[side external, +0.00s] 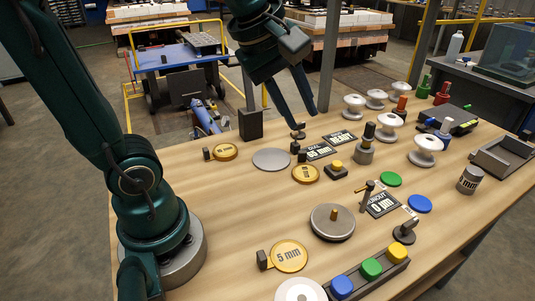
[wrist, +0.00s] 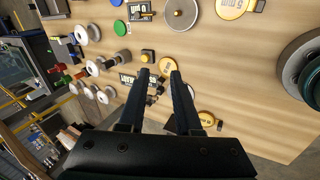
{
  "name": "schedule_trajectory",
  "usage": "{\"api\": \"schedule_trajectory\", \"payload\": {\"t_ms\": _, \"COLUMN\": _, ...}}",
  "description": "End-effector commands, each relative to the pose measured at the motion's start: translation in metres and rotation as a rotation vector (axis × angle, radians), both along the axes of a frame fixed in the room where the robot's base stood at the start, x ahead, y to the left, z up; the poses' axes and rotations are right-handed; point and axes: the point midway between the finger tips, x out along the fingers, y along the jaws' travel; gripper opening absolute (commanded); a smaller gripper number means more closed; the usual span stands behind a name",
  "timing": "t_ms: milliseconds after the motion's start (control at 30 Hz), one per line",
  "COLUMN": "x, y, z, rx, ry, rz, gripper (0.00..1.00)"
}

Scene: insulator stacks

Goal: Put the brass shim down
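Several round brass shims with dark tabs lie flat on the wooden table. One marked 5 mm (side external: 288,256) is at the front. A second (side external: 306,174) is near the table's middle; in the wrist view it shows partly hidden behind my fingertips (wrist: 167,65). A third (side external: 225,152) lies at the back left. My gripper (side external: 303,119) hangs above the back of the table, by the black dial and its cards.
A bare grey disc (side external: 271,159) lies between two shims. A round plate with a pin (side external: 332,222), black label cards (side external: 382,204), a button box (side external: 370,270) and white insulators (side external: 389,128) crowd the right. Clear wood lies at the left middle.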

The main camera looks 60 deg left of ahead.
Motion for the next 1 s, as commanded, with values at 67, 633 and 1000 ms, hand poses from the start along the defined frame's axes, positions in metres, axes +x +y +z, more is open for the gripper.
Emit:
{"api": "schedule_trajectory", "payload": {"t_ms": 67, "x": 0.024, "y": 0.012, "z": -0.002, "rx": -0.095, "ry": 0.033, "rz": 0.206, "gripper": 0.33}}
{"api": "schedule_trajectory", "payload": {"t_ms": 633, "x": 0.121, "y": 0.122, "z": -0.110, "rx": -0.434, "ry": 0.253, "rz": 1.185, "gripper": 0.33}}
{"api": "schedule_trajectory", "payload": {"t_ms": 1000, "x": 0.112, "y": 0.141, "z": -0.161, "rx": -0.430, "ry": 0.340, "rz": 1.253, "gripper": 0.33}}
